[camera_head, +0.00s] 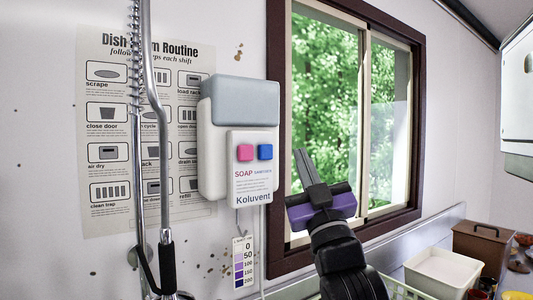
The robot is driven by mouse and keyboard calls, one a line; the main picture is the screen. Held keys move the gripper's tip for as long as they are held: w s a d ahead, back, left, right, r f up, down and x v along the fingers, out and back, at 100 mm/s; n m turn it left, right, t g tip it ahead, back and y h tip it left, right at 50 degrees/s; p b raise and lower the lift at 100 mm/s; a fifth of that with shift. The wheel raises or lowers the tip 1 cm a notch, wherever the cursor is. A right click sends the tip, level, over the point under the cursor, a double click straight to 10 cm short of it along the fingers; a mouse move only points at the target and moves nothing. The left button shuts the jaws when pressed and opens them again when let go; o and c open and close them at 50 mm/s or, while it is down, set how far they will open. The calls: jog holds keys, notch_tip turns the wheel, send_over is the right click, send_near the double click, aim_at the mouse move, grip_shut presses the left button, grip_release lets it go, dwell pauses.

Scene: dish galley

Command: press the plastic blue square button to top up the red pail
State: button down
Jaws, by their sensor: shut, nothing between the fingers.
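My gripper (303,155) is shut and empty, pointing up in front of the window, to the right of the blue button. A gap shows between its fingertips and the button in the picture; the depth between them is hard to tell. I cannot make out a red pail in this view.
A metal spray hose (160,120) hangs left of the dispenser before a routine poster (98,150). A graded strip (243,262) hangs below the dispenser. A white tub (440,272) and a brown box (482,247) stand at lower right. A white unit (517,100) juts in at right.

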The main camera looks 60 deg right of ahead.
aim_at(269, 149)
jog(key=w+d+b, duration=0.1)
jog(key=w+d, duration=0.2)
jog(key=w, duration=0.5)
jog(key=shift+d+b, duration=0.3)
jog(key=shift+d, duration=0.1)
jog(key=shift+w, duration=0.1)
dwell(1.8)
jog(key=shift+w+d, duration=0.2)
jog(key=shift+w, duration=0.05)
jog(key=shift+w+d+b, duration=0.35)
jog(key=shift+w, duration=0.35)
dwell(1.3)
jog(key=shift+s, duration=0.1)
jog(key=shift+s+a+p, duration=0.15)
jog(key=shift+s+a, duration=0.15)
jog(key=shift+s, duration=0.2)
jog(key=shift+s+a+p, duration=0.15)
jog(key=shift+s+a, duration=0.1)
jog(key=shift+s, duration=0.25)
jog(key=shift+s, duration=0.1)
jog(key=shift+s+a+p, duration=0.2)
jog(key=shift+s+a, duration=0.15)
jog(key=shift+s, duration=0.35)
jog(key=shift+s+a+p, duration=0.15)
jog(key=shift+s+a, duration=0.25)
jog(key=shift+s, duration=0.35)
jog(key=shift+s+a+p, duration=0.2)
jog(key=shift+s+a, duration=0.15)
jog(key=shift+s, duration=0.35)
